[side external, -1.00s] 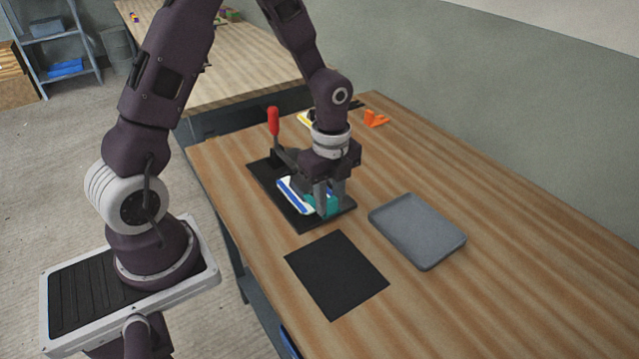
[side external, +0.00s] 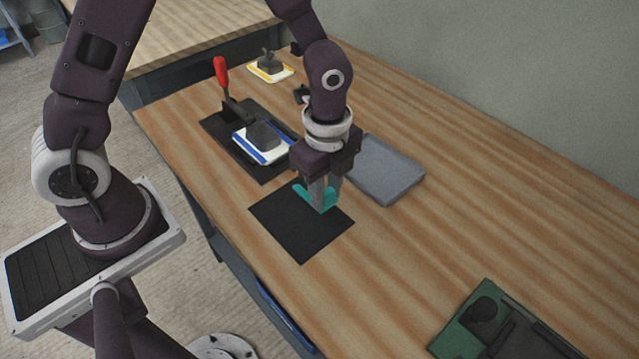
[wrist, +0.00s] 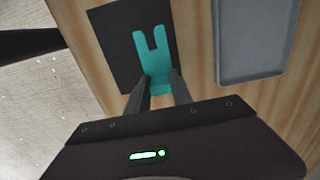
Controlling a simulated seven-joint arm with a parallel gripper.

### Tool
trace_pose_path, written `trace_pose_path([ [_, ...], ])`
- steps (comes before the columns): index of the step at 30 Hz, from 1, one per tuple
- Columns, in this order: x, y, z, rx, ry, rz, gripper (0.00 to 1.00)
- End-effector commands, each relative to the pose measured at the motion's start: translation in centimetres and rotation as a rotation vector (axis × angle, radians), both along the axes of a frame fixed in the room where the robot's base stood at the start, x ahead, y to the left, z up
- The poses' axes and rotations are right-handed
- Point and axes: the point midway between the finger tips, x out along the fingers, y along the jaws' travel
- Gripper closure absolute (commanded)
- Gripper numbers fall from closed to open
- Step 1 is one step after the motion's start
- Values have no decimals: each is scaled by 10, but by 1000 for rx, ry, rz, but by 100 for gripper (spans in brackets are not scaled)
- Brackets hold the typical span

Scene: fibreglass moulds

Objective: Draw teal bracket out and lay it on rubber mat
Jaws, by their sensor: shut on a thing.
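The teal bracket (side external: 303,192) is held in my gripper (side external: 324,204), whose fingers point down and are shut on it. In the wrist view the bracket (wrist: 153,52) is a flat forked piece, its two prongs pointing away from my gripper (wrist: 159,84). The black rubber mat (side external: 295,235) lies below it on the table, and it also shows in the wrist view (wrist: 112,38). The bracket is over the mat's far part. I cannot tell whether it touches the mat.
A black fixture plate (side external: 222,138) with a red-handled clamp (side external: 221,72) and a white-and-blue mould (side external: 250,148) stands behind the mat. A grey tray (side external: 388,175) lies to the right. A yellow-edged mould (side external: 270,70) is at the back; a green fixture (side external: 458,325) sits front right.

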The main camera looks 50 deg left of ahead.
Motion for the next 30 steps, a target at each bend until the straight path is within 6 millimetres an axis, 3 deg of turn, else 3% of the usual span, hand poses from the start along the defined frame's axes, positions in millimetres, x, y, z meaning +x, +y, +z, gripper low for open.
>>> trace_pose_path([
  [16,0,-21,2,0,0,0,100],
  [30,1,-21,49,-1,-3,0,100],
])
